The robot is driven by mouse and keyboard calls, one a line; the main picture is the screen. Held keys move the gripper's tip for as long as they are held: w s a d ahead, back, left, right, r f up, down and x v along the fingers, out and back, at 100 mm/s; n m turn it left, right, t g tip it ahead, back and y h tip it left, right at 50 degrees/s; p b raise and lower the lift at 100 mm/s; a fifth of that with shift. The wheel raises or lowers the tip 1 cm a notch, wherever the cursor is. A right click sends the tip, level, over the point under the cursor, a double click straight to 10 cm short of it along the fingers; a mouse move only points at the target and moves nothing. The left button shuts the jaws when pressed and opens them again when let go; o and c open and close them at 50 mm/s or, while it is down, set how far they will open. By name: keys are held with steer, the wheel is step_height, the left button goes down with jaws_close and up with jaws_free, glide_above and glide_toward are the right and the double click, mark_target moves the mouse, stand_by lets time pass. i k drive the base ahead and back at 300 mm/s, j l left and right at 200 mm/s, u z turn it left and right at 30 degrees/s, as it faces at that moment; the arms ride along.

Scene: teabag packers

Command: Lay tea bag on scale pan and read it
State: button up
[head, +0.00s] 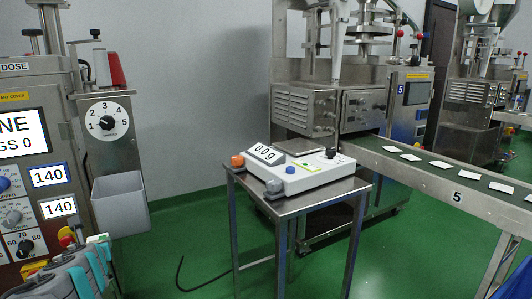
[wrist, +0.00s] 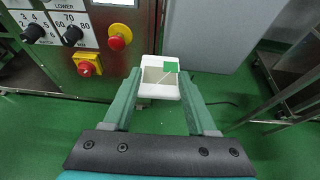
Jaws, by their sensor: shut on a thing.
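The scale (head: 307,178) stands on a small steel table (head: 345,187); its display (head: 266,153) reads 0.0 g. My gripper (wrist: 160,90) is shut on the tea bag (wrist: 152,76), a pale piece with a string and a green tag (wrist: 170,67), held between the two green fingertips. In the head view my gripper (head: 97,243) is at the lower left, well apart from the scale, with a little white showing at its tips.
A machine panel with dials (head: 30,180) and a grey bin (head: 120,200) stand at the left, close to my gripper. A conveyor (head: 450,180) with several white packets runs at the right. Green floor lies open between panel and table, with a black cable (head: 200,286) on it.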

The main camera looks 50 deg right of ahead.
mark_target(300, 145)
steer(key=j+z, duration=0.1)
steer(key=z, duration=0.25)
steer(key=k+j+z, duration=0.1)
steer(key=z, duration=0.25)
